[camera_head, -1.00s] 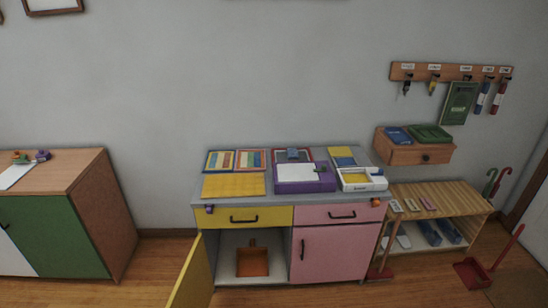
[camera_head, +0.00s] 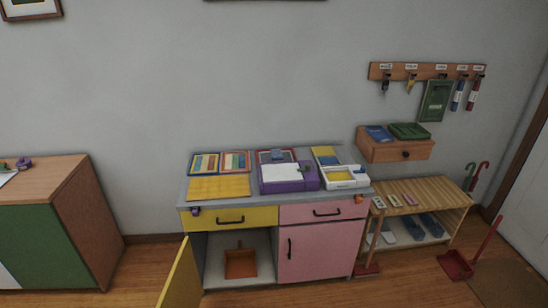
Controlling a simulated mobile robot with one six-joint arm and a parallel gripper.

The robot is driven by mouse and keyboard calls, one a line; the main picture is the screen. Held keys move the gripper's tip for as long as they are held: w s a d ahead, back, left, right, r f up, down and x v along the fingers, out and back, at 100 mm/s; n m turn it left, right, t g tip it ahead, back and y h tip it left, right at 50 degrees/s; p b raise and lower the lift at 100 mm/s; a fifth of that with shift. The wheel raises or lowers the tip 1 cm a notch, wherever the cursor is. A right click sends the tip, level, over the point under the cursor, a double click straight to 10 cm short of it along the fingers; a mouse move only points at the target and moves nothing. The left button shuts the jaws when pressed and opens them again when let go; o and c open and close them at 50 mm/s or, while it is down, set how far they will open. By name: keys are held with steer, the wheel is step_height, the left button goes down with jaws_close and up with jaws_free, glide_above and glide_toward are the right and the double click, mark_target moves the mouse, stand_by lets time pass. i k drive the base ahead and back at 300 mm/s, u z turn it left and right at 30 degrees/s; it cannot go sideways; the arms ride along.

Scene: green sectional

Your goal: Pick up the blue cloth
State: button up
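A flat dark blue item (camera_head: 378,133), which may be the blue cloth, lies on top of the wooden wall drawer (camera_head: 394,153) at the right. It is beside a green tray-like item (camera_head: 409,130). A smaller blue item (camera_head: 277,155) lies at the back of the cabinet top, behind the purple box (camera_head: 289,177). At this size I cannot tell which of the two is cloth. My gripper is not in view.
The low cabinet (camera_head: 321,247) has its yellow door (camera_head: 181,276) swung open toward me, with an orange dustpan (camera_head: 240,262) inside. A slatted bench (camera_head: 425,196), a red dustpan (camera_head: 457,265) and a door stand at the right. Wooden floor shows in front.

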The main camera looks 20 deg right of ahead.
mark_target(276, 154)
steer(key=z, duration=0.05)
steer(key=i, duration=1)
steer(key=u, duration=0.05)
